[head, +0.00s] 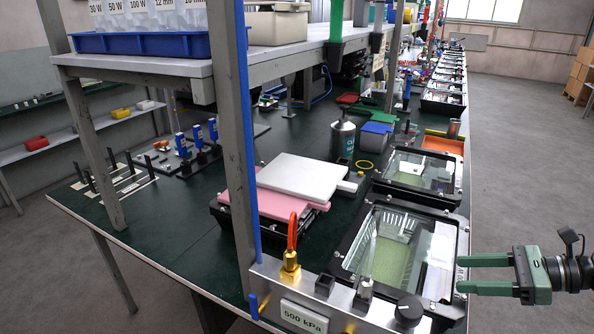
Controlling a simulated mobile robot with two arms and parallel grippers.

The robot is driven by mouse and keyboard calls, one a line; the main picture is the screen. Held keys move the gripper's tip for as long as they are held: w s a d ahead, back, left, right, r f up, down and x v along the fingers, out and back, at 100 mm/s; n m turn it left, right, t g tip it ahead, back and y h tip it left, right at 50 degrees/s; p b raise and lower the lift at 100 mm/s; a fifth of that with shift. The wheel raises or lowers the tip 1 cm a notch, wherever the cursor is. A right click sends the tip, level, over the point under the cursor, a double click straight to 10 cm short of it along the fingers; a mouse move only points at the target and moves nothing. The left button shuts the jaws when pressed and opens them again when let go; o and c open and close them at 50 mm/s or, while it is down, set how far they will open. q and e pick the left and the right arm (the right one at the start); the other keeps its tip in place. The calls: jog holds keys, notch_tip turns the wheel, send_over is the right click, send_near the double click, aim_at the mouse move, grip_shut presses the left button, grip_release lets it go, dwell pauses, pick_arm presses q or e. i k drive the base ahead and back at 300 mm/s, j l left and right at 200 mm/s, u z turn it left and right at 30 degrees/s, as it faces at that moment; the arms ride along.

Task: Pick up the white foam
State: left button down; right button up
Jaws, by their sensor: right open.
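A white foam slab (300,177) lies flat on a pink foam sheet (262,205), on a black housing on the green bench. My right gripper (463,274) is open at the right side of the view, its two green fingers pointing left. Its fingertips are by the right edge of the nearest floodlight housing (350,258); I cannot tell whether they touch it. A white sheet-like piece (441,258) is at the right side of that housing, just left of the fingertips. Nothing shows between the fingers. My left gripper is out of view.
A grey post (240,130) with a blue edge stands left of the foam. A metal panel with a 500 kPa label (304,317) is along the front edge. More housings (420,172) line the bench's right edge.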

aim_at(316, 181)
jog(key=i+j, duration=0.35)
jog(key=i, duration=0.25)
jog(key=i+j, duration=0.4)
jog(key=i, duration=0.15)
